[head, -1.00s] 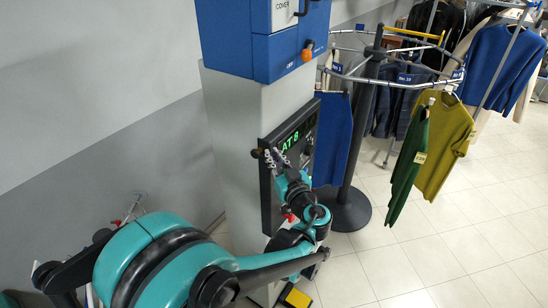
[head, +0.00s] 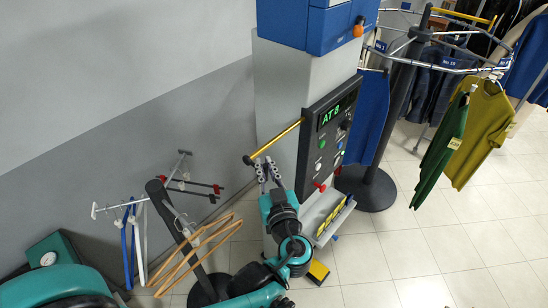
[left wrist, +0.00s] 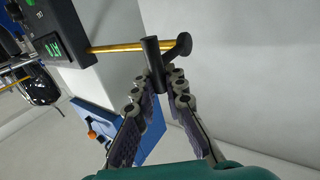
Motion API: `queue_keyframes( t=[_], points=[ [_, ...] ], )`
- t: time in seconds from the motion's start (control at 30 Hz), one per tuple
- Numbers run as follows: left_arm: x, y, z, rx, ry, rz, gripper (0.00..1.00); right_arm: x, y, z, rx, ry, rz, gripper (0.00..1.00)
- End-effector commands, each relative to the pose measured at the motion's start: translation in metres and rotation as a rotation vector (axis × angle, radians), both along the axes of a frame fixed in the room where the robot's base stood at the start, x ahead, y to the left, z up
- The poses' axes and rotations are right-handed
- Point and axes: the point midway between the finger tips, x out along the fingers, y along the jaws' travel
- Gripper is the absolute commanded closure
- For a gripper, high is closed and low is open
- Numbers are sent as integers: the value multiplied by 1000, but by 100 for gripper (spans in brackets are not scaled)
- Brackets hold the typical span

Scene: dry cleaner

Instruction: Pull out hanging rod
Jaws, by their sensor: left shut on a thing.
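The hanging rod (head: 277,140) is a thin gold bar sticking out leftward from the side of the dark control panel (head: 318,150), with a black end. In the left wrist view the gold rod (left wrist: 112,48) runs from the panel to a black end knob (left wrist: 184,44), with a black cross handle (left wrist: 152,58) over it. My left gripper (head: 264,162) is just under the rod's outer end, its fingertips (left wrist: 164,80) closed on the lower part of the black handle. The exact contact is partly hidden by the fingertips. My right gripper is not in view.
A low stand with hangers (head: 190,235) is at the lower left by the wall. A round garment rail (head: 440,65) with a green garment (head: 445,138) and an olive shirt (head: 482,130) stands at the right. A blue cabinet (head: 320,25) sits above the panel.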

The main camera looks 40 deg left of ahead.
Motion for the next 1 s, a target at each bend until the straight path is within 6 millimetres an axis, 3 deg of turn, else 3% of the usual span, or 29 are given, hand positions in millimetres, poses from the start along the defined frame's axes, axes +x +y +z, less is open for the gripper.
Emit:
queue_keyframes(
  t=[0.43,0.47,0.53,1.0],
  points=[
    [-2,0,2,5,-2,-1,100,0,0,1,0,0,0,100],
    [-2,0,2,5,-2,-1,84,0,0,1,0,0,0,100],
    [-2,0,2,4,-2,-1,66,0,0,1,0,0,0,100],
    [-7,-9,2,3,-1,-5,66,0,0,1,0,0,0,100]
  ],
)
